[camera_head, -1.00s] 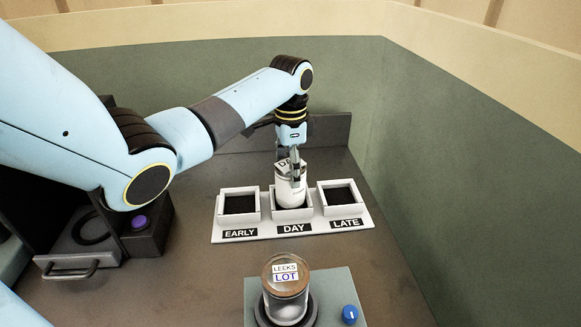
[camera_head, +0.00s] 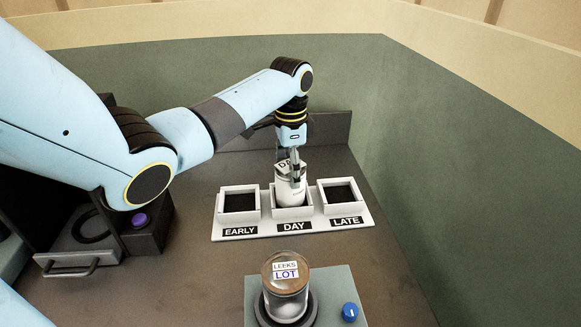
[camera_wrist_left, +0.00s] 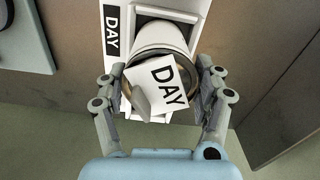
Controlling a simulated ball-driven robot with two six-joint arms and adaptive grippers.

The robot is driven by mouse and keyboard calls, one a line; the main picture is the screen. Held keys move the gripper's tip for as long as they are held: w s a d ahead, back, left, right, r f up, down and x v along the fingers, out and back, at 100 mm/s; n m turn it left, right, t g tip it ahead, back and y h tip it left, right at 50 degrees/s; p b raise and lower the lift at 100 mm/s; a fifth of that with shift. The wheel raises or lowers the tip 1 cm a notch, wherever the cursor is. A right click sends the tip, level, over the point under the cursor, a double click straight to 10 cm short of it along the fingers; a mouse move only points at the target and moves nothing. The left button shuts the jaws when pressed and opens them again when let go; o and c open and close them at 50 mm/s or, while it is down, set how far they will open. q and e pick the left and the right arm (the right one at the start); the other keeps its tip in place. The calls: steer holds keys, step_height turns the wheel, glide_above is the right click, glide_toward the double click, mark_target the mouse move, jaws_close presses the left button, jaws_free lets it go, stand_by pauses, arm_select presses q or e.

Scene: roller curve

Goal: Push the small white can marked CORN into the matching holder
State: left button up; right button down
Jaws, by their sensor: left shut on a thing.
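A small white can (camera_head: 289,190) stands in the mouth of the middle compartment of a white holder (camera_head: 222,233), above the DAY label (camera_head: 294,226). No CORN marking is readable on it; a white tag (camera_wrist_left: 172,80) on its near end reads DAY in the left wrist view. My left gripper (camera_head: 293,172) comes down from above with a finger on each side of the can, shut on it. How deep the can sits is hard to tell. My right gripper is not in view.
The EARLY (camera_head: 240,203) and LATE (camera_head: 340,195) compartments are empty. A glass jar (camera_head: 286,288) with a lid marked LEEKS LOT stands on a grey base with a blue knob (camera_head: 350,313) in front. A dark unit with a purple button (camera_head: 140,220) stands left.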

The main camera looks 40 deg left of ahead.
arm_select(q)
steer(key=shift+w+f, duration=0.1)
steer(key=shift+f, duration=0.2)
stand_by(0.4)
steer(key=o, duration=1.6)
steer(key=shift+o, duration=0.5)
steer(key=shift+r, duration=0.1)
steer(key=shift+r+p, duration=1.2)
steer(key=shift+p, duration=0.2)
steer(key=shift+r+p, duration=0.55)
steer(key=shift+r, duration=2.65)
